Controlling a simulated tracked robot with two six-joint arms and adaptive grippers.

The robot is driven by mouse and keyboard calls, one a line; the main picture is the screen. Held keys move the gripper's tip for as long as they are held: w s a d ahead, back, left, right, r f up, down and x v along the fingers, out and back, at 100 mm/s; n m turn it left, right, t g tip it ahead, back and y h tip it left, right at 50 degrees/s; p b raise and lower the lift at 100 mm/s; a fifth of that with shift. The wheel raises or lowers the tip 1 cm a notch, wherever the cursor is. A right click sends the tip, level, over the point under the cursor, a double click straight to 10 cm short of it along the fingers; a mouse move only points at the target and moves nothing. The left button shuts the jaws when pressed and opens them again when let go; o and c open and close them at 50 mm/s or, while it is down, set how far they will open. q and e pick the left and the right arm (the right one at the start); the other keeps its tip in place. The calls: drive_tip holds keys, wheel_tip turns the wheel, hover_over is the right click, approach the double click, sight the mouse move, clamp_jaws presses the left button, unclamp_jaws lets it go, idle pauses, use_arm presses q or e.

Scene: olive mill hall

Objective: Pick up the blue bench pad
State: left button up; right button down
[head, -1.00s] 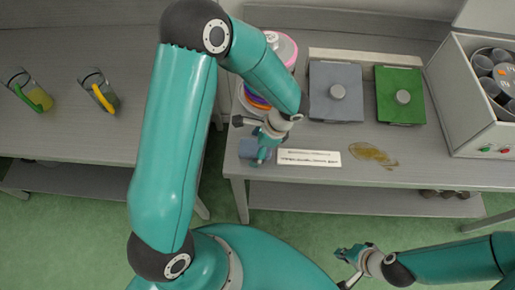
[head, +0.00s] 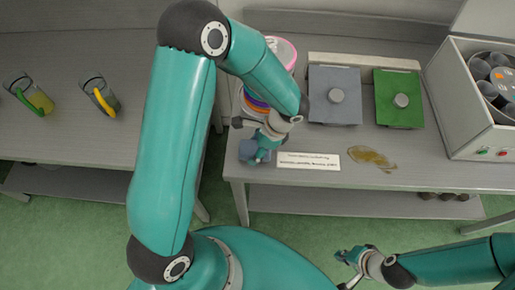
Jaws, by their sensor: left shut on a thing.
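The blue bench pad (head: 246,148) is a small blue-grey block at the front left corner of the right-hand bench, below the stack of coloured rings. My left gripper (head: 262,154) comes down from above and is shut on the pad. The fingers hide part of the pad, and I cannot tell whether it still touches the bench. My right gripper (head: 345,267) is low in front of the bench, over the floor, open and empty.
A white label card (head: 308,160) and a brown spill (head: 372,158) lie right of the pad. Grey (head: 335,82) and green (head: 396,112) knobbed plates stand behind. A white box (head: 470,112) holds dark cylinders.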

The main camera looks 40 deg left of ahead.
sight(256, 148)
use_arm(q)
wheel_tip(256, 148, up, 20)
drive_tip(key=shift+f, duration=0.25)
